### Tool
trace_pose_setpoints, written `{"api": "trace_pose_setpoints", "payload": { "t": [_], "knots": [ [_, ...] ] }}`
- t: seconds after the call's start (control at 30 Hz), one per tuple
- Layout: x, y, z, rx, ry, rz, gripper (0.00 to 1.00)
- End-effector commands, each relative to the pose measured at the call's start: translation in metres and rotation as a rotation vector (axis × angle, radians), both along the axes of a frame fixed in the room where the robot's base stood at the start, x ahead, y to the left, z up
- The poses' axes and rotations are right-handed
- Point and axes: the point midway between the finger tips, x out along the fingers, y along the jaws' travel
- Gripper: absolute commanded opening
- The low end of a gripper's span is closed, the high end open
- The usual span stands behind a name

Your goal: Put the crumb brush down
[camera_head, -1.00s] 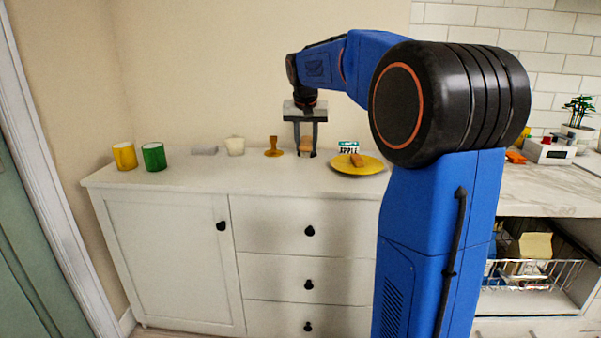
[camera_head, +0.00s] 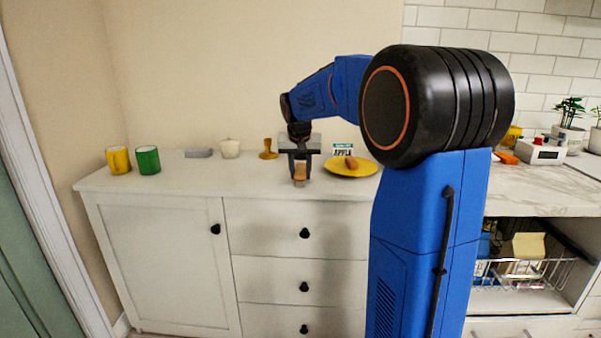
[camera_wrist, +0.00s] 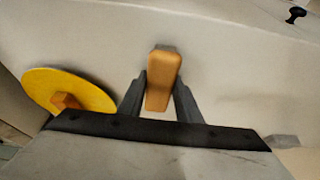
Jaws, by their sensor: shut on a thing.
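The crumb brush appears to be the tan wooden-looking block (camera_head: 300,174) between my fingers. In the wrist view the brush (camera_wrist: 163,82) shows its tan face, with a grey part at its far end. My gripper (camera_head: 300,176) is shut on it, one dark finger on each side, above the front part of the white cabinet top (camera_head: 220,180). In the wrist view my gripper (camera_wrist: 160,84) frames the brush. I cannot tell whether the brush touches the cabinet top.
A yellow plate (camera_head: 338,170) with a brown block (camera_head: 351,162) lies close on the right. Behind are a tan stamp-like thing (camera_head: 268,150), a white pot (camera_head: 230,149) and a grey block (camera_head: 199,153). Green (camera_head: 148,160) and yellow (camera_head: 118,160) mugs stand left. The front left surface is clear.

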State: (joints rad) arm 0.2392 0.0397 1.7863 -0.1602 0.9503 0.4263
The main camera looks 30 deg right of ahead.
Motion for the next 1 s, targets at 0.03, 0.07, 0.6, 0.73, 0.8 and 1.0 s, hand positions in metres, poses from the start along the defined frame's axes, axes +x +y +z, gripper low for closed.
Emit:
{"api": "trace_pose_setpoints", "payload": {
  "t": [0.03, 0.07, 0.6, 0.73, 0.8, 1.0],
  "knots": [
    [0.0, 0.0, 0.0, 0.0, 0.0, 0.0, 0.1],
    [0.0, 0.0, -0.001, 0.0, 0.0, 0.0, 0.1],
    [0.0, 0.0, 0.002, 0.0, 0.0, 0.0, 0.5],
    [-0.005, 0.003, 0.016, 0.0, -0.002, 0.0, 0.5],
    [-0.009, 0.006, 0.028, -0.001, -0.004, 0.001, 0.5],
    [-0.021, 0.014, 0.064, -0.001, -0.003, -0.001, 0.5]
  ]
}}
